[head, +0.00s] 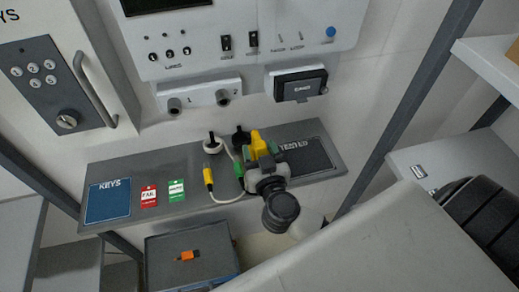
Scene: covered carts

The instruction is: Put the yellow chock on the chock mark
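A yellow block (258,143), which looks like the yellow chock, sits between the green-tipped fingers of my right gripper (260,151). The fingers appear closed on its sides, and the gripper hides its lower part. The gripper is over the right half of the grey shelf (229,182), at the left edge of the dark mat marked TESTED (308,157). I cannot tell whether the block touches the shelf. No marking that I can read as a chock mark shows. My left gripper is not in view.
Yellow-ended (208,178) and green-ended (238,169) leads lie left of my gripper. A blue KEYS mat (109,200), a red FAIL card (149,196) and a green card (177,190) lie on the shelf. A grey bin (160,279) with an orange piece (187,256) stands below.

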